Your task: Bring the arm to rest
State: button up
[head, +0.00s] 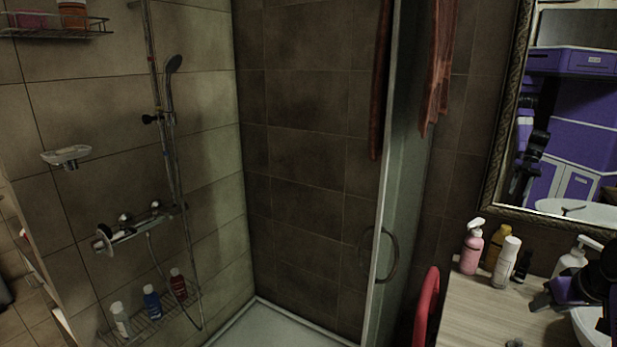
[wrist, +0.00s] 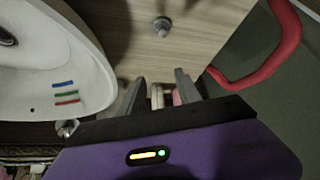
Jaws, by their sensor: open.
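My gripper (head: 543,299) shows at the right edge of the head view, over the wooden counter (head: 475,312) and beside the white basin (head: 592,328). Part of my dark arm covers the basin there. In the wrist view, the two grey fingers of my gripper (wrist: 160,91) stand apart, with the counter (wrist: 205,35) beyond them. Small white and pink things (wrist: 165,96) show between the fingers, partly hidden; I cannot tell their distance. Nothing is visibly held.
A red curved object (head: 427,308) is at the counter's left side. The glass shower door (head: 405,170) and framed mirror (head: 497,165) stand behind.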

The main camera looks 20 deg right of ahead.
notch_tip(320, 180, up, 4)
jog(key=w+d+t+h, duration=0.2)
jog(key=d, duration=0.1)
jog(key=w+a+m+t+h, duration=0.2)
jog(key=w+a+t+h, duration=0.1)
jog(key=a, duration=0.2)
jog(key=s+a+f+t, duration=0.2)
jog(key=a, duration=0.8)
jog(key=s+a+f+t, duration=0.2)
jog(key=s+a, duration=0.1)
jog(key=a, duration=0.6)
jog(key=s+a+f+n+y, duration=0.2)
jog(key=s+a+n+y, duration=0.5)
jog(key=s+a, duration=1.9)
jog(key=shift+s+a+y, duration=0.35)
jog(key=shift+s+y, duration=0.15)
jog(key=shift+s, duration=0.45)
